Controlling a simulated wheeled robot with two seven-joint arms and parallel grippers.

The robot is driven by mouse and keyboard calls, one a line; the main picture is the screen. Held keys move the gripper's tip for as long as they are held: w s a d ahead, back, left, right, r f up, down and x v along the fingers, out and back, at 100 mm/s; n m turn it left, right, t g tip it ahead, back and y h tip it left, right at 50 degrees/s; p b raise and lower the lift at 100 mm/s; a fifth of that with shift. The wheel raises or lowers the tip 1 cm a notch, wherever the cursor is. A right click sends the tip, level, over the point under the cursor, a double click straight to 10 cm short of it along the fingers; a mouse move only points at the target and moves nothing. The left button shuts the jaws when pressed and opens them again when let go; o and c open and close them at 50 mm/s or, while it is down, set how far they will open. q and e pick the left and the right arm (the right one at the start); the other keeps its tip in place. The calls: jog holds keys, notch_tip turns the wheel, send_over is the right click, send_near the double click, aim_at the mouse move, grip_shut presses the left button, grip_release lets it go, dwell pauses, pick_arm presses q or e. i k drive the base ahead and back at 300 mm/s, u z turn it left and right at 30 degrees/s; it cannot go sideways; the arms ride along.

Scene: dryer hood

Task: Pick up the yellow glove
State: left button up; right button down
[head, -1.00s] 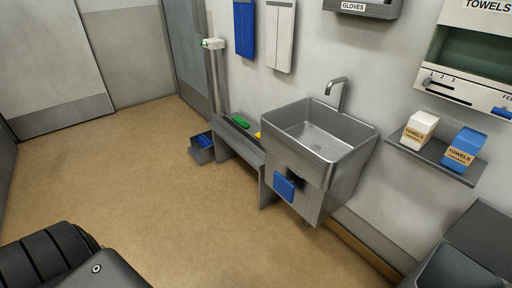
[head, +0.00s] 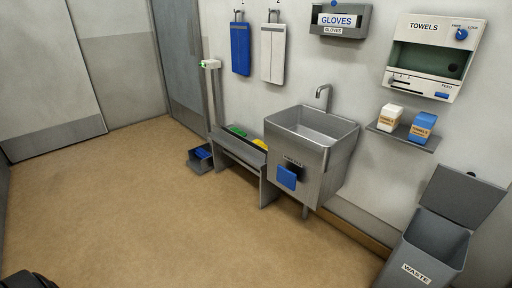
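A small yellow item (head: 260,144), which may be the yellow glove, lies on the grey bench (head: 238,152), partly hidden behind the left side of the sink. A green item (head: 237,131) lies to its left on the same bench. Both are too small to make out their shape clearly. Neither of my grippers shows in the head view; only a dark part of mine is at the bottom left corner.
A steel sink (head: 312,140) with a blue front pad stands right of the bench. A grey waste bin (head: 428,250) with raised lid is at lower right. A glove dispenser (head: 340,20) and towel dispenser (head: 433,55) hang on the wall. The brown floor (head: 140,205) is clear.

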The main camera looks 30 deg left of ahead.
aim_at(258, 142)
jog(key=u, duration=0.55)
jog(key=i, duration=0.6)
jog(key=u, duration=0.5)
jog(key=i, duration=0.7)
jog(key=u, duration=1)
jog(key=i, duration=5.25)
jog(key=z, duration=0.75)
